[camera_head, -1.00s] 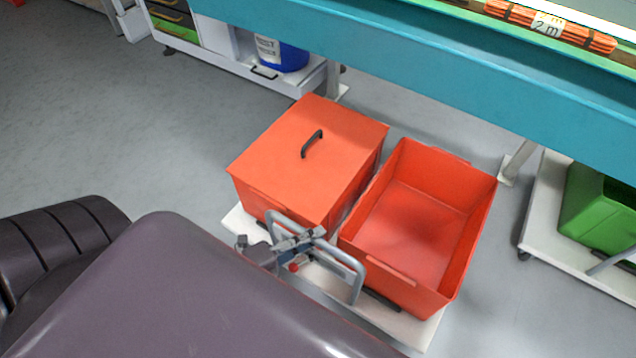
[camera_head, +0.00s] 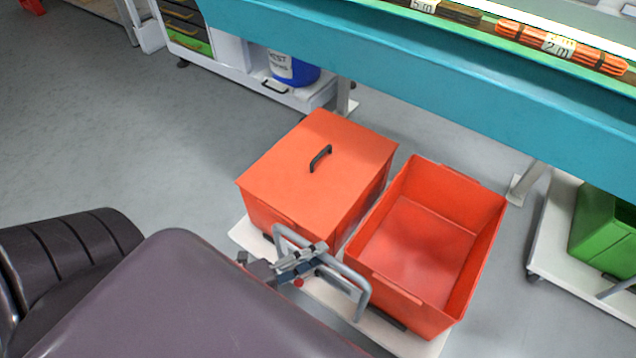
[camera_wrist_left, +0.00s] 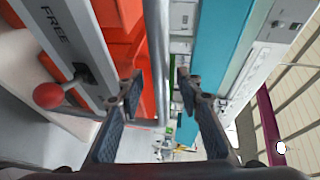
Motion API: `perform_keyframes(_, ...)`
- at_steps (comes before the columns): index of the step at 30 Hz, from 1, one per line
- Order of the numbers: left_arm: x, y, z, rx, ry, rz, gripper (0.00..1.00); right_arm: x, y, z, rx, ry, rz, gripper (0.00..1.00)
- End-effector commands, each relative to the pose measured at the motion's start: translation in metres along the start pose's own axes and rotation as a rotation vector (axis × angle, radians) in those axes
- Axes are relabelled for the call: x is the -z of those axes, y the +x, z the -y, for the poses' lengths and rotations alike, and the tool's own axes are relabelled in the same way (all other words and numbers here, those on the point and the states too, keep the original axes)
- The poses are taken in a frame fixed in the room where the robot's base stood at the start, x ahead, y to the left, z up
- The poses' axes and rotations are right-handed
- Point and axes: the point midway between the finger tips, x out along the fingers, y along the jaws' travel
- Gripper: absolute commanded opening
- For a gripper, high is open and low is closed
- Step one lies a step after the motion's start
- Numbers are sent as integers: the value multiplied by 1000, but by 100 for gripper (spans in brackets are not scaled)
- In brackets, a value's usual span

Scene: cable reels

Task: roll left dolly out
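The left dolly is a low white platform (camera_head: 404,343) under the bench, carrying a lidded orange box (camera_head: 290,165) and an open, empty orange bin (camera_head: 415,245). A grey tube handle (camera_head: 362,290) rises at its near side. My left gripper (camera_head: 318,250) is at this handle. In the left wrist view the handle bar (camera_wrist_left: 158,60) runs between the two fingertips (camera_wrist_left: 158,82), which stand apart with gaps beside the bar. A lever with a red knob (camera_wrist_left: 48,95) sits beside the gripper by a plate marked FREE (camera_wrist_left: 62,22). My right gripper is out of view.
A teal bench (camera_head: 420,70) spans above and behind the dolly, with a bench leg (camera_head: 525,183) to its right. Another white dolly (camera_head: 548,240) with a green bin (camera_head: 605,235) stands at right. A white cart with a blue bucket (camera_head: 293,68) is behind. Grey floor at left is clear.

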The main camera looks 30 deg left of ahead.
Motion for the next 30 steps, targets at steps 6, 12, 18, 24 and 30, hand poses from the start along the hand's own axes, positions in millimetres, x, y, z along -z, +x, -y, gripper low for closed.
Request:
perform_keyframes(6,0,-47,-2,-7,-2,1,33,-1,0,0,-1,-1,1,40)
perform_keyframes(12,1,-86,-2,-6,-3,1,33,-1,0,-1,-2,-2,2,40)
perform_keyframes(18,0,-106,-1,-3,-2,1,33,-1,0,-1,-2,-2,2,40)
perform_keyframes(24,0,-110,-1,-2,-1,0,33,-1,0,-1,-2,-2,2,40)
perform_keyframes(30,0,-110,-1,-2,-2,0,33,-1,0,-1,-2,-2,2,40)
